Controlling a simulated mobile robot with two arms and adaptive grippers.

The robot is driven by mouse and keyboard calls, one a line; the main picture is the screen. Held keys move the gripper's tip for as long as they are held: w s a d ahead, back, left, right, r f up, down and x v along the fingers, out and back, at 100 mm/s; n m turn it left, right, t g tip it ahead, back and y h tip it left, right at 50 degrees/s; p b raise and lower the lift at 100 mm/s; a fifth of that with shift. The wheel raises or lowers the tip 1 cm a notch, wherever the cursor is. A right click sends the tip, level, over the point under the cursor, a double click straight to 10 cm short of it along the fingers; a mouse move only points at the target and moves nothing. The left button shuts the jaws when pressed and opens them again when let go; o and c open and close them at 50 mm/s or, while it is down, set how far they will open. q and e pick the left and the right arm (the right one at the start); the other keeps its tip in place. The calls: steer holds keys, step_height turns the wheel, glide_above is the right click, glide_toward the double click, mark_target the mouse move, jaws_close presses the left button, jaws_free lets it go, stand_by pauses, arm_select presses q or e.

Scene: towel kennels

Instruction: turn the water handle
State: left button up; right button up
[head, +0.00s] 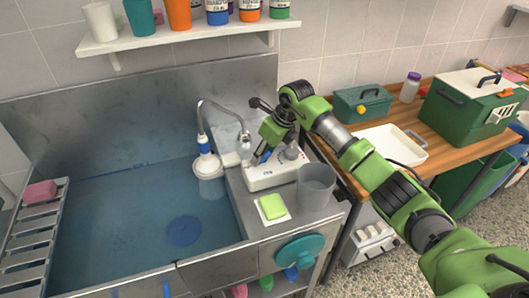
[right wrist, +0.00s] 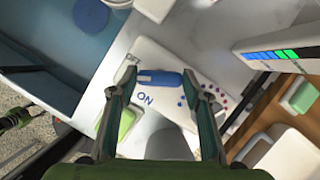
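The water handle is a blue lever (right wrist: 158,78) on a white panel (right wrist: 152,52) marked OFF and ON. In the right wrist view it lies crosswise between my right gripper's fingertips (right wrist: 160,79), one near each end. The fingers are spread; no firm contact is visible. In the head view, the panel (head: 262,183) sits on the steel counter right of the sink, and my right gripper (head: 262,155) reaches down over it, partly hiding the blue handle. My left gripper does not show in the head view.
A grey cup (head: 316,187) stands close in front of the panel, and a green sponge (head: 272,206) lies beside it. The faucet (head: 205,145) and water-filled sink (head: 120,215) are at the left. A wooden table with a white tray (head: 390,146) is at the right.

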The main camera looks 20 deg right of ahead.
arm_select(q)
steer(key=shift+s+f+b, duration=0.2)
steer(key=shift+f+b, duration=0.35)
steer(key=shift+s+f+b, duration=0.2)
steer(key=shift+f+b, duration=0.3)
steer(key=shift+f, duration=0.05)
arm_select(e)
steer(key=shift+a+m+t+h, duration=0.15)
steer(key=shift+m+h, duration=0.2)
steer(key=shift+m, duration=0.65)
steer(key=shift+d+m+t+h, duration=0.1)
steer(key=shift+m+h, duration=0.3)
steer(key=shift+m, duration=0.6)
steer(key=shift+a+m+t+h, duration=0.15)
steer(key=shift+m+h, duration=0.2)
steer(key=shift+m, duration=0.65)
steer(key=shift+d, duration=0.1)
steer(key=o, duration=1.1)
steer(key=shift+r, duration=0.1)
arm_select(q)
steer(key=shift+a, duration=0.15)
arm_select(e)
steer(key=v, duration=1.2)
